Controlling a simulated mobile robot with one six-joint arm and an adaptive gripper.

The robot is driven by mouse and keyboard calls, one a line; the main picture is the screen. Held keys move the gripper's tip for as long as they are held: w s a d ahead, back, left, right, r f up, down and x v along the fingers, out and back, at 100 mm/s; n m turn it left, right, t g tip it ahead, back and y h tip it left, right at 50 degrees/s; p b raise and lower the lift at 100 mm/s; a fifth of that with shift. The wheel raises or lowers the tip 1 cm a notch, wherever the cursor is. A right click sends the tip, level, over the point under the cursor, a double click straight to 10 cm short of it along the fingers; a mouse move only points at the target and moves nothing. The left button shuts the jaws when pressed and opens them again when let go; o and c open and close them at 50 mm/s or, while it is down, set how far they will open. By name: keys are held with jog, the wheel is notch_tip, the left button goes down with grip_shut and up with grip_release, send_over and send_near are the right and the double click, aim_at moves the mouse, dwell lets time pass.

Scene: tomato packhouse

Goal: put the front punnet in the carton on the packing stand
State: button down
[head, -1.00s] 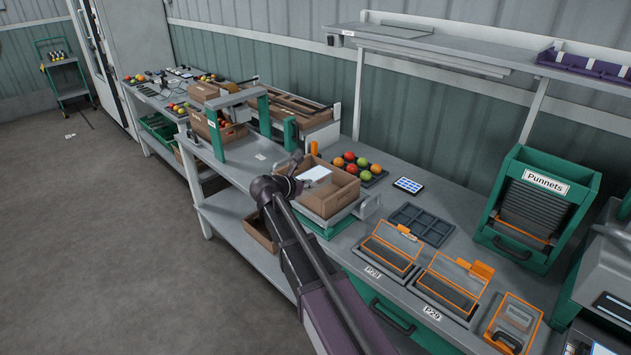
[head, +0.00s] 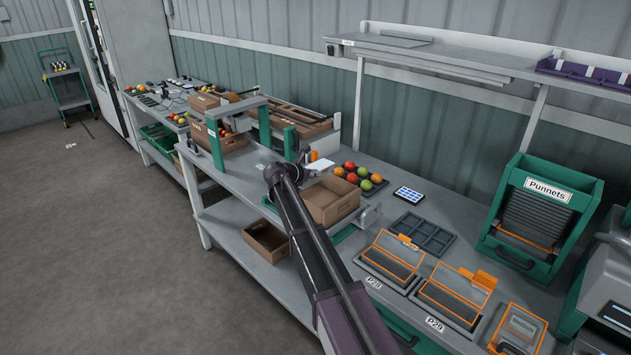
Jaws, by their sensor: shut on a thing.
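The brown carton (head: 338,215) stands open on the packing stand on the bench; the part of its inside that shows looks empty. My gripper (head: 300,168) is at the carton's far left corner, small and partly hidden by my arm. It appears shut on a flat white piece (head: 320,165), which shows just beyond the carton's back wall; I cannot tell whether this is a punnet. Two orange-rimmed trays with raised clear lids sit nearer, at the P28 label (head: 373,283) and the P29 label (head: 435,324).
A green Punnets rack (head: 500,225) stands right. A green-posted frame (head: 216,140) stands left. Another carton (head: 266,240) is on the lower shelf.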

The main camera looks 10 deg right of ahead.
aim_at(315, 182)
jog(key=shift+w+d, duration=0.1)
jog(key=shift+w, duration=0.35)
jog(key=shift+w+f+b, duration=0.25)
jog(key=shift+f+b, duration=1.55)
jog(key=shift+b, duration=0.05)
jog(key=shift+f, duration=0.15)
jog(key=c, duration=0.8)
grip_release()
jog(key=shift+s, duration=0.1)
jog(key=shift+o, duration=0.2)
